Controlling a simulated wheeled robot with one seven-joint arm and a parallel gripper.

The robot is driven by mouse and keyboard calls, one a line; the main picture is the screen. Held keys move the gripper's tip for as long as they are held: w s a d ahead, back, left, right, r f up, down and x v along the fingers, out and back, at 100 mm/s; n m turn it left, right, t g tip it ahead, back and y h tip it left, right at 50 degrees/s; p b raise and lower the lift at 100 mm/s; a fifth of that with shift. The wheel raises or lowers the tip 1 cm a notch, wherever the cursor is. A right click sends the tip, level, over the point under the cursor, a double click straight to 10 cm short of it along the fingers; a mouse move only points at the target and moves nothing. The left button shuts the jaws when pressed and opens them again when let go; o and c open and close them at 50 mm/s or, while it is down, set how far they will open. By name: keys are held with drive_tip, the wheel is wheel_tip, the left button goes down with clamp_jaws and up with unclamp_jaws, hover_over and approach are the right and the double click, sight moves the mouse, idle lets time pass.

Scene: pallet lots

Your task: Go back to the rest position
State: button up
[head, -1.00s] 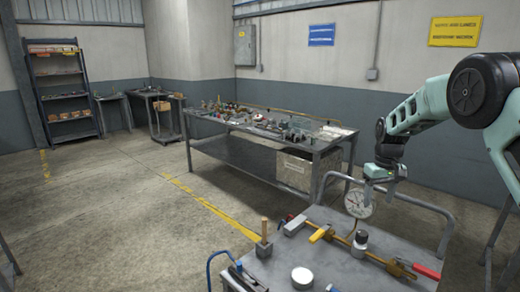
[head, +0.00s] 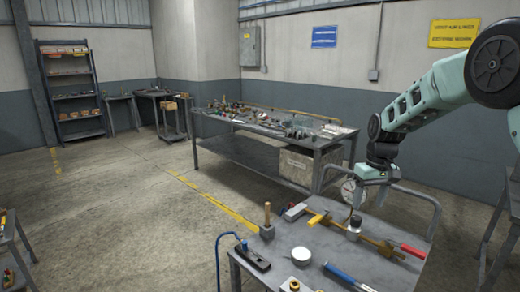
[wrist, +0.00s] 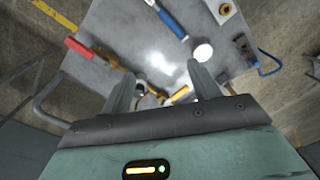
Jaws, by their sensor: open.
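My gripper (wrist: 160,92) is open in the wrist view, its two fingers apart with nothing held between them. It points down over the grey cart top (head: 287,262). In the head view my arm reaches in from the right, and its end is above the back right part of the cart.
The cart holds a red-handled tool (head: 413,251), a blue-handled tool (head: 341,273), a white round piece (head: 301,256), a wooden-handled block (head: 267,228) and a black plane-like tool (head: 252,257). A cluttered workbench (head: 232,157) stands behind. Open floor (head: 125,225) lies to the left.

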drive_tip(key=s+a+r+n+y, duration=0.1)
drive_tip(key=s+a+r, duration=0.2)
drive_tip(key=s+a, duration=0.6)
drive_tip(key=s+a+r+n, duration=0.25)
drive_tip(key=s+a, duration=0.45)
drive_tip(key=s, duration=0.4)
drive_tip(key=s+f+n+h, duration=0.1)
drive_tip(key=s+n, duration=0.1)
drive_tip(key=s, duration=1.8)
drive_tip(key=shift+s+a+f, duration=0.2)
drive_tip(key=shift+s+f, duration=0.05)
drive_tip(key=shift+f, duration=0.05)
idle(1.5)
